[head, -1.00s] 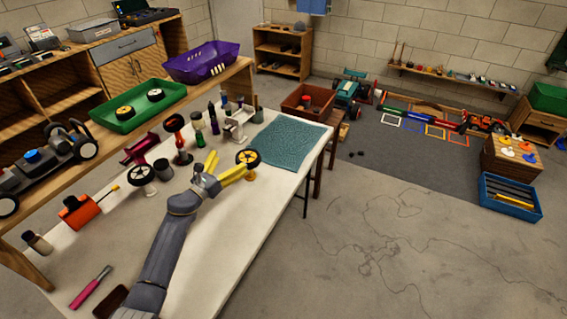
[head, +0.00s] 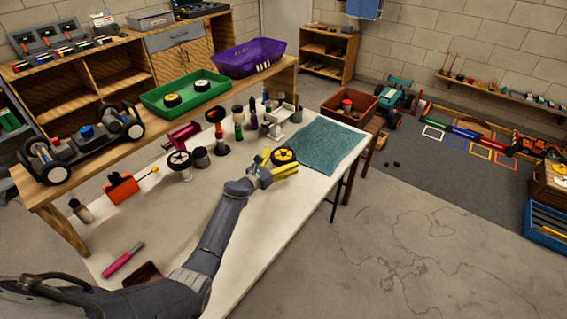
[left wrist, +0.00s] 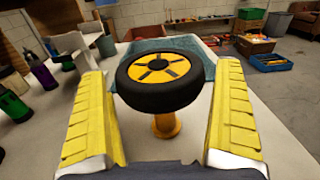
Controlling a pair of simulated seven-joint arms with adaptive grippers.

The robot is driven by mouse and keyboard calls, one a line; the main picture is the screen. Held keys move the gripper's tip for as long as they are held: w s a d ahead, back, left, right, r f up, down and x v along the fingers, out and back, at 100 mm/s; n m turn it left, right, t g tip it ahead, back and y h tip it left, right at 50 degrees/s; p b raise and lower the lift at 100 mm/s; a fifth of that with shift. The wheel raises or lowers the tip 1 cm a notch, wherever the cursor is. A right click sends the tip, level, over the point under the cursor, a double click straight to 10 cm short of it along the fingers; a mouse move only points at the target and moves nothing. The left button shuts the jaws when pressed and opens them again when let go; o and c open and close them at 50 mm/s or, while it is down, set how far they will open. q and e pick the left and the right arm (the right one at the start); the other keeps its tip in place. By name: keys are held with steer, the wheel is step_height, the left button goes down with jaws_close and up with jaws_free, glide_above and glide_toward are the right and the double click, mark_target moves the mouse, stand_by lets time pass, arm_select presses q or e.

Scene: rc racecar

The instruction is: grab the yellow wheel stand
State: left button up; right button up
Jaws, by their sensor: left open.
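The yellow wheel stand (left wrist: 166,124) stands upright on the white table, with a black-tyred, yellow-hubbed wheel (left wrist: 160,76) on top of it. In the left wrist view the wheel and stand are between the two yellow fingers of my left gripper (left wrist: 160,120), which are spread wide with gaps on both sides. In the head view the wheel (head: 283,156) shows just beyond the fingers of the left gripper (head: 275,168), and the stand is mostly hidden behind them. My right gripper is not in view.
A teal mat (head: 322,146) lies right behind the wheel. Several bottles and a white-wheeled stand (head: 180,160) are on the table to the left. A green tray (head: 185,94) with wheels sits on the wooden bench. The table's near right part is clear.

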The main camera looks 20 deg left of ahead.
arm_select(q)
steer(key=shift+w, duration=0.15)
steer(key=shift+d, duration=0.1)
steer(key=shift+c, duration=0.2)
steer(key=c, duration=1)
steer(key=shift+o, duration=0.2)
steer(key=shift+r, duration=0.1)
